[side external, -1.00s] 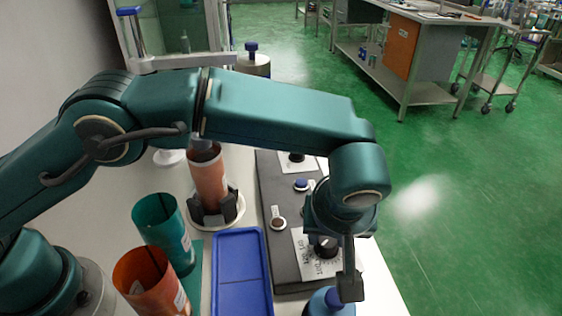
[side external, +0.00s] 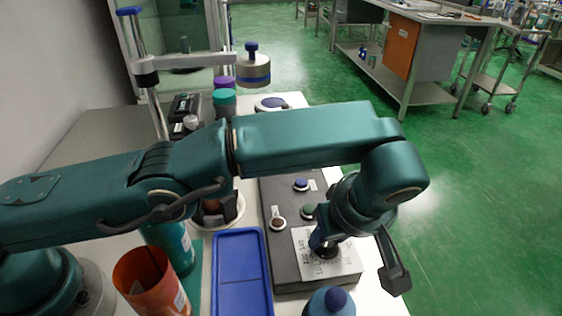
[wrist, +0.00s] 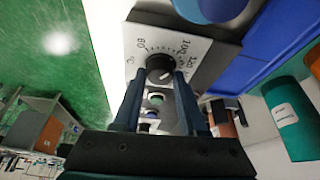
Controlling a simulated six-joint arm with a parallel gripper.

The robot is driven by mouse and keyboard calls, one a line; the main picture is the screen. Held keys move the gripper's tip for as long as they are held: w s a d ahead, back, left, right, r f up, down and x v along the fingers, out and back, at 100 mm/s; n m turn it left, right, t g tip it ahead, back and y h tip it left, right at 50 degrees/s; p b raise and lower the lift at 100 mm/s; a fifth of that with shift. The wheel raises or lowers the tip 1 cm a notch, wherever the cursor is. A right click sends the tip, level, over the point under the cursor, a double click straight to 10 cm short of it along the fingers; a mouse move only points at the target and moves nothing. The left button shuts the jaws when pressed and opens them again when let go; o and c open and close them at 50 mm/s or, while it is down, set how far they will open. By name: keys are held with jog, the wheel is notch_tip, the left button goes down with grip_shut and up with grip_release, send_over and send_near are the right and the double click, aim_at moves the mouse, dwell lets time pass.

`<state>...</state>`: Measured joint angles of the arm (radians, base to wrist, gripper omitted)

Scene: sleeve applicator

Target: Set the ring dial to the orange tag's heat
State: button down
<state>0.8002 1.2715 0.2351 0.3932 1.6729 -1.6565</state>
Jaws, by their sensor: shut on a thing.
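The ring dial's black knob (wrist: 160,68) sits on a white plate printed with a number scale; it also shows in the side view (side external: 326,252). My gripper (wrist: 157,80) is shut on the knob, one finger on each side. A pale mark on the knob points toward the lower right in the wrist view. An orange cup (side external: 145,278) stands at the lower left with a white label (side external: 181,299) too small to read. Another orange-brown sleeve (side external: 215,213) stands in a holder, mostly hidden behind my arm.
The dark panel (side external: 290,270) also carries a blue button (side external: 301,185), a green button (side external: 308,210) and a brown button (side external: 278,224). A blue tray (side external: 239,237) lies left of it. A blue-capped bottle (side external: 330,302) stands close in front of the dial. A teal cup (side external: 170,243) stands behind the orange cup.

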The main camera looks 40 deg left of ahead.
jog(key=shift+s+f, duration=0.1)
dwell(0.4)
jog(key=shift+c, duration=2.3)
grip_release()
jog(key=shift+m, duration=0.3)
jog(key=shift+m, duration=0.3)
